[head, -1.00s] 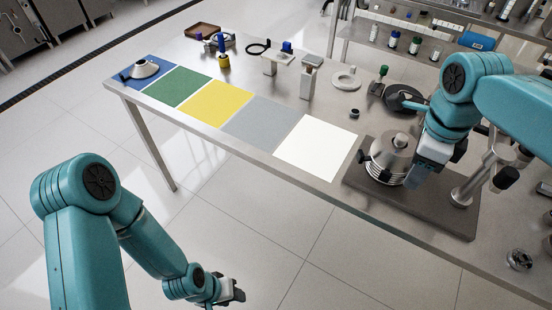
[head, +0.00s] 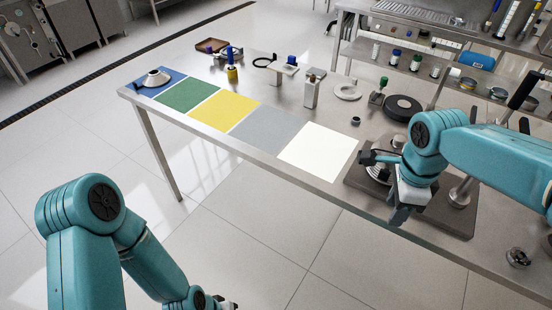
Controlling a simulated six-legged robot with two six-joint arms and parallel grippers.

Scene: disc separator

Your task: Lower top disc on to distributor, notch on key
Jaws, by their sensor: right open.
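The disc stack (head: 377,174) stands on a dark base plate (head: 356,182) at the right of the bench. Only its left side and a bit of its grey top show; my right gripper and arm hide the rest, so the notch and key cannot be made out. My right gripper (head: 384,187) is open at the stack, with one finger at its far left and one at its near side. Whether it touches a disc is unclear. A metal cone-shaped disc (head: 154,77) lies on the blue mat at the far left. My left gripper (head: 223,304) is at the bottom edge, partly cut off, away from the bench.
Green (head: 188,94), yellow (head: 224,110), grey (head: 266,129) and white (head: 318,151) mats line the front edge. A black round part (head: 403,107), a pale ring (head: 348,91) and a metal post (head: 458,193) stand near the stack. Small fixtures stand behind the mats.

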